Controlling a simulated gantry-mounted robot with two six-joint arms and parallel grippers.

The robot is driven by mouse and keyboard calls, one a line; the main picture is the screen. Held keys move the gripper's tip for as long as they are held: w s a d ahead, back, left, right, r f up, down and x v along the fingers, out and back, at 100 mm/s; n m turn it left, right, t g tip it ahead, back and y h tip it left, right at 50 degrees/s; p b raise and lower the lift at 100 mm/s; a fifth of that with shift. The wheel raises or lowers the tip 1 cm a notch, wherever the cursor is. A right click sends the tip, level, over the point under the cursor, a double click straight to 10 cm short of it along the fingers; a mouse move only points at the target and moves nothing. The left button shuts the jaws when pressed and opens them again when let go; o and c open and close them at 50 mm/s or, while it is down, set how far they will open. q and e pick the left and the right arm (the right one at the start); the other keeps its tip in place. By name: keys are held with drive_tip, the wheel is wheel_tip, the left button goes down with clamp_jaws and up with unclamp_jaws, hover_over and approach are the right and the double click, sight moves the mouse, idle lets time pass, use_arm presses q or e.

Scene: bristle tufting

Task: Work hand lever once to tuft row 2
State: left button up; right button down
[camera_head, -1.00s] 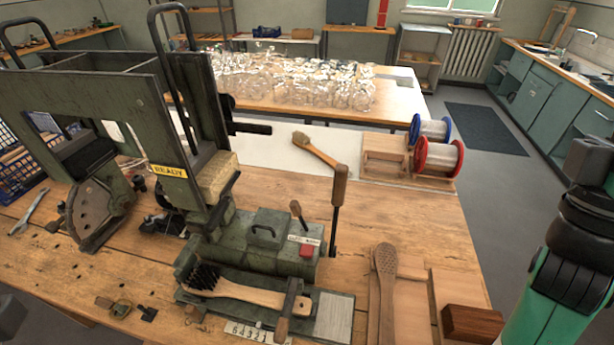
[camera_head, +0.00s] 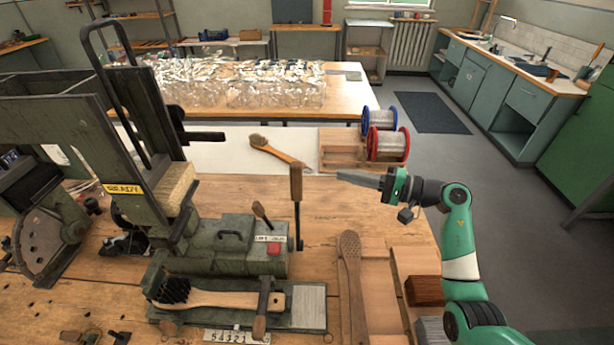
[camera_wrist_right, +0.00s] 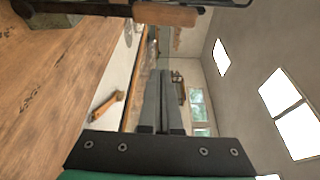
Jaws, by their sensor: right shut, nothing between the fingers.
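The tufting machine (camera_head: 215,245) is a worn green metal device on the wooden bench, with a yellow READY label on its upright. Its hand lever (camera_head: 296,190) stands upright on the right side, a dark rod with a wooden grip on top. The grip also shows along the top of the right wrist view (camera_wrist_right: 165,14). My right gripper (camera_head: 340,175) is shut and empty, a little right of the lever grip and apart from it, pointing left. A brush (camera_head: 220,298) with black bristles lies clamped in front of the machine. My left gripper is not in view.
A finished-looking brush (camera_head: 275,150) lies on the white strip behind the lever. A wooden stand (camera_head: 340,148) with blue and red spools is behind my gripper. The bench between lever and spools is clear.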

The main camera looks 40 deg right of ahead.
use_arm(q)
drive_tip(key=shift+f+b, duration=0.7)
use_arm(e)
drive_tip(key=w+a, duration=0.6)
drive_tip(key=a, duration=0.1)
drive_tip(key=shift+w, duration=0.2)
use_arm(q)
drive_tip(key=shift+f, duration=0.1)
use_arm(e)
drive_tip(key=shift+a, duration=0.15)
